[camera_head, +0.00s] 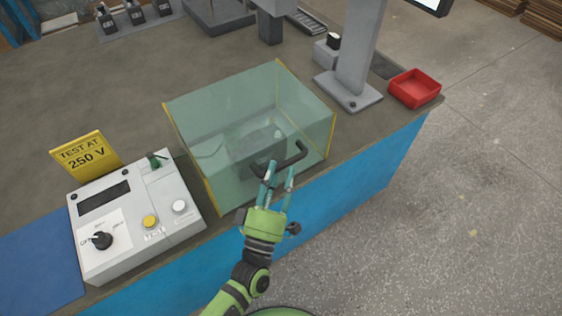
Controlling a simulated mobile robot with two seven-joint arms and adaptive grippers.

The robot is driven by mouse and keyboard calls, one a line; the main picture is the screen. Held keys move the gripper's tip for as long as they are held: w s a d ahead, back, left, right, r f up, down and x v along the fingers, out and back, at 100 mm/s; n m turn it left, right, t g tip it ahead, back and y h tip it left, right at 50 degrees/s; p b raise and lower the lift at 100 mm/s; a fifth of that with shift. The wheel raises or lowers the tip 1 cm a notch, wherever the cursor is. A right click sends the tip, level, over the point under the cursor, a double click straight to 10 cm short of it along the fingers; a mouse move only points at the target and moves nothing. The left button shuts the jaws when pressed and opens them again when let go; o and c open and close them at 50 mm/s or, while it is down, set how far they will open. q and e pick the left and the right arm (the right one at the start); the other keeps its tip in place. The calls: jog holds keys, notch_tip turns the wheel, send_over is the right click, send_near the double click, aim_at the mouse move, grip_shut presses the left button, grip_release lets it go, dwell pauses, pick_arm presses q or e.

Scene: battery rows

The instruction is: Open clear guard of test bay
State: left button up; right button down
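The clear guard (215,113) of the test bay is a greenish see-through box with yellow edges, standing at the front edge of the bench. It looks closed over a grey object that shows dimly through it. A dark bar handle (297,158) sits on its front side. My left gripper (279,169), with teal fingers on a green wrist, is right at the handle. Its two fingers are apart, with their tips by the bar. I cannot tell whether they touch it. My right gripper is not in view.
A grey tester box (168,217) with a knob and buttons stands left of the guard, with a yellow "TEST AT 250 V" sign (85,158) behind it. A grey post (358,58) and a red tray (415,88) stand to the right. Floor is open beyond the bench's front edge.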

pick_arm(q)
jog(key=shift+x, duration=1.2)
grip_shut()
